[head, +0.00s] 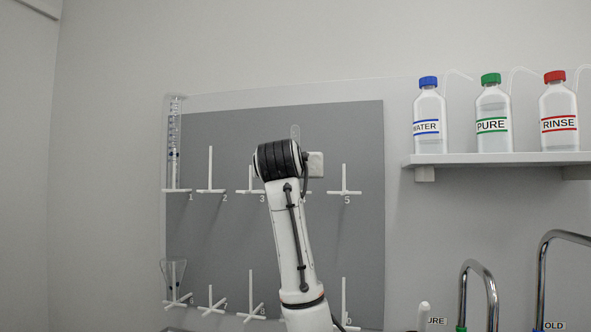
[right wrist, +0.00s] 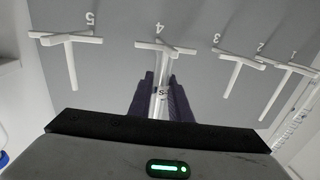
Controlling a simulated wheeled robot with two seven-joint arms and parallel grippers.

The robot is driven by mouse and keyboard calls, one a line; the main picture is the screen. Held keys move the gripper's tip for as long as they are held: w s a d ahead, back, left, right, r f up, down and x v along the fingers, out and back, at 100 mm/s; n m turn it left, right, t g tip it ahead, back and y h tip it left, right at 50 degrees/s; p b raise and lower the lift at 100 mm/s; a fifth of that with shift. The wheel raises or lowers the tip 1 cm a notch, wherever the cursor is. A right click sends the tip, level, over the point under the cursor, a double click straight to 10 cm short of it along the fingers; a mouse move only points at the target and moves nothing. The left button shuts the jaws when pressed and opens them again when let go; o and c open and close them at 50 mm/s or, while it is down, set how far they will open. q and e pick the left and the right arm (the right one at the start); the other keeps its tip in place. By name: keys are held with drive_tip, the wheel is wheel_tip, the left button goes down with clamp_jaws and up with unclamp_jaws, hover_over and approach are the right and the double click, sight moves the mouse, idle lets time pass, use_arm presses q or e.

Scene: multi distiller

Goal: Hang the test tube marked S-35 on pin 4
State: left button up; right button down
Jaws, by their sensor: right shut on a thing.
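My left gripper is not in view.
Pin 5 (head: 344,180) and pin 2 (head: 211,170) are bare; pin 3 (head: 250,181) is partly hidden. A graduated cylinder (head: 174,140) hangs on pin 1 and a flask (head: 174,274) hangs below it. Bottles stand on a shelf (head: 500,159) at right.

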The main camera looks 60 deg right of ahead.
drive_tip(key=c, duration=1.6)
unclamp_jaws()
drive_tip(key=shift+o, duration=0.2)
drive_tip(key=shift+a, duration=0.1)
drive_tip(key=shift+s+a, duration=0.15)
drive_tip(key=shift+a, duration=0.15)
drive_tip(key=b+v, duration=0.1)
drive_tip(key=v, duration=0.8)
drive_tip(key=shift+s+a, duration=0.2)
